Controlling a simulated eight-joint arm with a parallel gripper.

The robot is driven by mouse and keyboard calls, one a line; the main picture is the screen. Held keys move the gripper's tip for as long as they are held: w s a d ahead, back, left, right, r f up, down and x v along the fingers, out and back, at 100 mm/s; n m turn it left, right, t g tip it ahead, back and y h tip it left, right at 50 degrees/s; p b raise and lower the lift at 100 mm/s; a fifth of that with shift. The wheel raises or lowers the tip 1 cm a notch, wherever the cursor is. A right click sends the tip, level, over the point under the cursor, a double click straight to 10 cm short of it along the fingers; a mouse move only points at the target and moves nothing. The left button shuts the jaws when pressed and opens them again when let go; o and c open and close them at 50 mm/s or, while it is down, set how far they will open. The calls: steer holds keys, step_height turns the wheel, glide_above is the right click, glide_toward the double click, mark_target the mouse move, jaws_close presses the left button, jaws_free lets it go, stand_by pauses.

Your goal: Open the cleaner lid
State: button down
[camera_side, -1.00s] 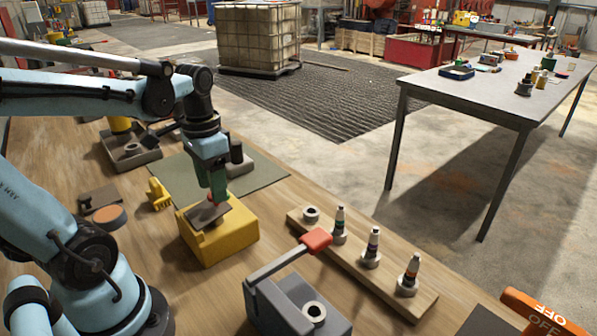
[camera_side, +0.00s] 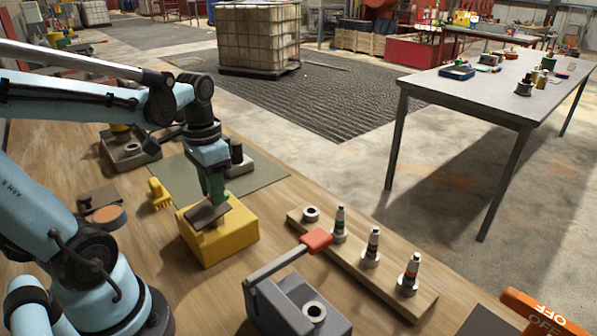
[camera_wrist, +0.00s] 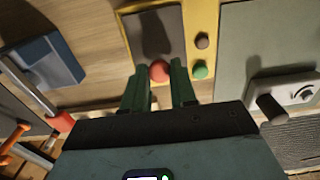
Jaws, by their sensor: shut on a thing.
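The cleaner seems to be the yellow box (camera_side: 222,247) on the wooden bench, with a dark flat lid (camera_side: 207,216) on top. In the wrist view the dark lid (camera_wrist: 157,30) lies within the yellow rim (camera_wrist: 125,28), and a red knob (camera_wrist: 159,71) sits at its near edge. My gripper (camera_wrist: 159,82) has its green fingers on either side of the knob, shut on it. In the side view my gripper (camera_side: 216,190) comes down onto the lid, which looks tilted; how far it is raised is hard to tell. The knob is hidden there.
A grey block with a red-handled lever (camera_side: 316,240) stands in front right, beside a wooden board (camera_side: 385,275) with several bottle-like parts. A yellow part (camera_side: 159,194) is left of the box. A grey-green mat (camera_side: 262,176) lies behind it, with a grey fixture (camera_side: 238,160).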

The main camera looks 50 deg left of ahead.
mark_target(204, 212)
steer(key=shift+s+r+t, duration=0.45)
steer(key=shift+s+t, duration=0.25)
steer(key=shift+t, duration=0.4)
steer(key=shift+s+r+t, duration=0.4)
steer(key=shift+s+t, duration=0.25)
steer(key=shift+t, duration=0.45)
steer(key=c, duration=0.9)
jaws_free()
steer(key=shift+v, duration=3.75)
